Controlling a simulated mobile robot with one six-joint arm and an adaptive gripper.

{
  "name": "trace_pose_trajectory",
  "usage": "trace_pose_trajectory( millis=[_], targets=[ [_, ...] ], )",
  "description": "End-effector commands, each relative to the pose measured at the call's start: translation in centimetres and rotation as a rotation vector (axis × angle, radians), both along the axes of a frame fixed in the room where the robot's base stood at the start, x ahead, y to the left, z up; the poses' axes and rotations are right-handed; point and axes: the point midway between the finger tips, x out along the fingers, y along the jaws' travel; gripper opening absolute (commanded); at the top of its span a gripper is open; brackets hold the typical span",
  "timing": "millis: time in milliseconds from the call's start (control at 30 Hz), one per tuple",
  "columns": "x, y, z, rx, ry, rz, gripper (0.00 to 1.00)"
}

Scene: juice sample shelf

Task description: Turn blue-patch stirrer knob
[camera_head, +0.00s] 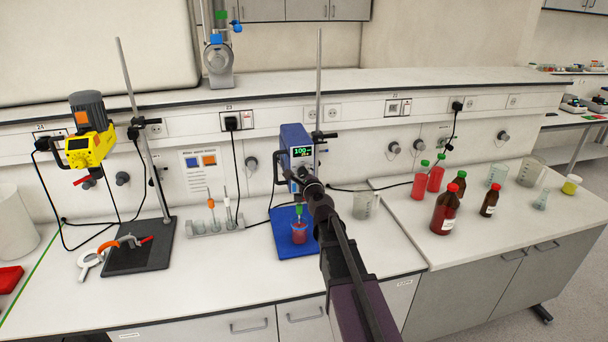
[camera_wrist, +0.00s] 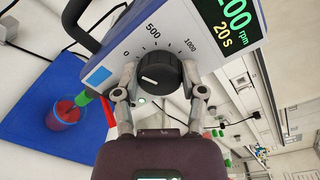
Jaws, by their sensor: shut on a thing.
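The blue-patch stirrer (camera_head: 296,145) is a blue unit on a rod stand, with a lit display. In the wrist view its white front panel shows a blue patch (camera_wrist: 98,75) and a black knob (camera_wrist: 158,76) with a white pointer line. The scale around the knob is marked 0, 500 and 1000. My gripper (camera_wrist: 160,80) has one finger on each side of the knob and is shut on it. The line points to the left side of the dial. The display (camera_wrist: 230,22) shows rpm and 20 s. In the head view my arm hides the knob.
Below the stirrer, a beaker of red liquid (camera_head: 299,232) stands on a blue base plate (camera_head: 287,246). A clear jug (camera_head: 362,206) is close to my arm's right. A yellow stirrer (camera_head: 88,148) stands at the left. Several bottles, including a brown one (camera_head: 444,215), stand at the right.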

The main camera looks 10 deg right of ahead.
Motion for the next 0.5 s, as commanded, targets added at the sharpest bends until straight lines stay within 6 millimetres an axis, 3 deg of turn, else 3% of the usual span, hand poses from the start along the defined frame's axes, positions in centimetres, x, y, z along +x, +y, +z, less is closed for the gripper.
trace_pose_trajectory(
  millis=[500],
  targets=[
    [0.02,0.01,-0.02,-0.187,0.001,-0.001,0.06]
  ],
)
